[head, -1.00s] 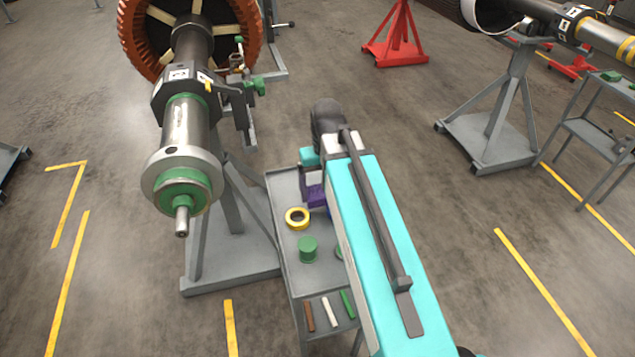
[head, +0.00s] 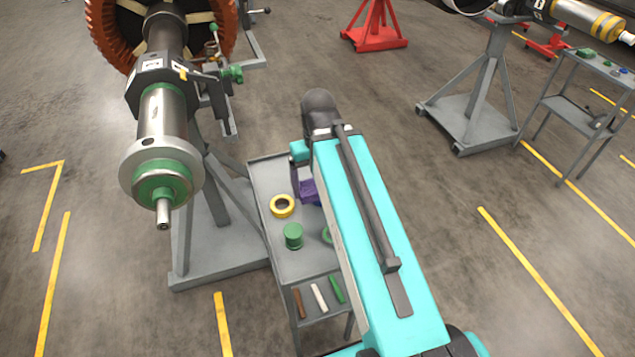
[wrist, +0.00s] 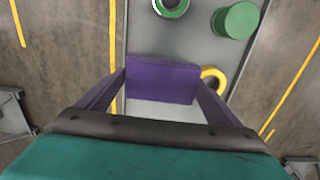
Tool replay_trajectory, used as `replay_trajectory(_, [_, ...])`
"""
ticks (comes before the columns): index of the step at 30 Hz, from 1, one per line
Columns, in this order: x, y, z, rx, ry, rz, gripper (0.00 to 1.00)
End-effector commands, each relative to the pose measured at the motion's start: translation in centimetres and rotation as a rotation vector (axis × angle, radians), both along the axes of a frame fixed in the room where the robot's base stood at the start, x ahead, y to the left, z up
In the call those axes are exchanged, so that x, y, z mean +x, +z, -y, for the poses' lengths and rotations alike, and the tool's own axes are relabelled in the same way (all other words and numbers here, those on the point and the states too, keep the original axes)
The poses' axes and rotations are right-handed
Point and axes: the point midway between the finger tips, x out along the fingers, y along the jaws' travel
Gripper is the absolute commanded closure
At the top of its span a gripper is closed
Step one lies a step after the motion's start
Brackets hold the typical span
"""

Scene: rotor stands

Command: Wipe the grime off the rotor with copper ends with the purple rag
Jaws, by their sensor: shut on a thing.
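A rotor with a copper-orange ring (head: 232,30) at its far end stands at the upper left of the head view. Its grey shaft (head: 165,115) points toward me, with a flange and green collar at the near end. I cannot make out grime on it. My gripper (wrist: 163,88) is shut on the purple rag (wrist: 160,75), which spans the jaws in the wrist view. In the head view the rag (head: 307,191) shows partly beside my arm, over the grey cart. The rotor is to the left of my gripper and apart from it.
The grey cart (head: 262,180) carries a yellow ring (head: 282,206), a green cylinder (head: 293,236) and several coloured sticks on its lower part. The rotor's grey stand (head: 215,265) is just left of it. Another rotor (head: 585,20) is at upper right. Open floor lies right of my arm.

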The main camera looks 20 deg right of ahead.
Motion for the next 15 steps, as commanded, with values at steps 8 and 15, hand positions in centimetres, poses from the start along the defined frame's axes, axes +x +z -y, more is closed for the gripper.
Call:
replay_trajectory(8, [0.01,0.0,-0.01,0.0,0.0,0.0,0.31])
replay_trajectory(15, [0.75,0.25,-0.22,0.0,0.026,0.001,0.31])
